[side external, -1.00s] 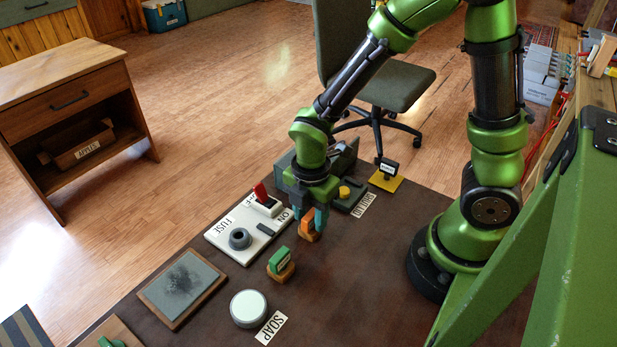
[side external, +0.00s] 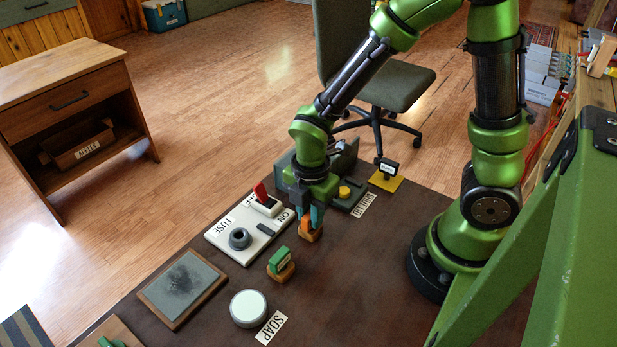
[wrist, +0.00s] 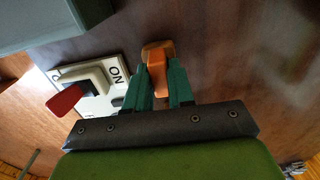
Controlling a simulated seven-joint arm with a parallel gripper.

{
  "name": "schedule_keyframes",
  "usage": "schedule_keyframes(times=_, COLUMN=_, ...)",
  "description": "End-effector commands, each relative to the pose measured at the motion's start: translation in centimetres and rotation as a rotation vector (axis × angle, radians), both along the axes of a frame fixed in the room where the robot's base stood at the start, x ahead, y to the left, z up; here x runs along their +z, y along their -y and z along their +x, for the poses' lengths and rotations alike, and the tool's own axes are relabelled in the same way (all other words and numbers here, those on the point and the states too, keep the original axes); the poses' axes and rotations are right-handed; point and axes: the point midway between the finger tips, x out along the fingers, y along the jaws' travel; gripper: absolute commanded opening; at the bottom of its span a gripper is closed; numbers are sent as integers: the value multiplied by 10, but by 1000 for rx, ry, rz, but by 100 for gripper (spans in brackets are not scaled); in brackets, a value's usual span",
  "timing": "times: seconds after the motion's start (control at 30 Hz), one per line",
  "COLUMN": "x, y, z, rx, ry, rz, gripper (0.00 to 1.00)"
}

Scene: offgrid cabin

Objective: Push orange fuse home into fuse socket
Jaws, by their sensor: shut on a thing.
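The orange fuse (side external: 308,226) stands in a small wooden block at the right of the white fuse panel. My gripper (side external: 312,218) points down and is shut on the fuse. In the wrist view the orange fuse (wrist: 157,74) shows between the two green fingers of my gripper (wrist: 158,86), with the wooden block (wrist: 157,46) beyond it. The fuse socket (side external: 239,239) is a dark round ring on the panel (side external: 226,249) labelled FUSE, to the left of and apart from my gripper. The fuse's lower end is hidden.
A red switch lever (side external: 261,193) stands up on the panel near my gripper. A green piece (side external: 279,261) in a wooden block stands in front. A white round soap tin (side external: 248,308) and a grey slate (side external: 182,287) lie further left. Bare table (side external: 350,280) is at the right.

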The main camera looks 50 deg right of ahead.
Motion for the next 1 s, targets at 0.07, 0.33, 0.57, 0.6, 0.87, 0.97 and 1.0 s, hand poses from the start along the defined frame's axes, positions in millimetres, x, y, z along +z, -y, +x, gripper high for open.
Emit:
schedule_keyframes(times=0.07, x=2, y=0, z=0, rx=0, ry=1, rz=0, gripper=0)
schedule_keyframes(times=0.33, x=5, y=0, z=0, rx=-1, ry=0, rz=0, gripper=0)
schedule_keyframes(times=0.57, x=9, y=0, z=0, rx=0, ry=1, rz=0, gripper=0)
schedule_keyframes(times=0.6, x=9, y=0, z=0, rx=0, ry=1, rz=0, gripper=0)
schedule_keyframes(times=0.87, x=17, y=0, z=1, rx=0, ry=2, rz=0, gripper=0)
schedule_keyframes(times=0.97, x=23, y=0, z=1, rx=0, ry=3, rz=0, gripper=0)
schedule_keyframes(times=1.0, x=25, y=0, z=1, rx=0, ry=3, rz=0, gripper=0)
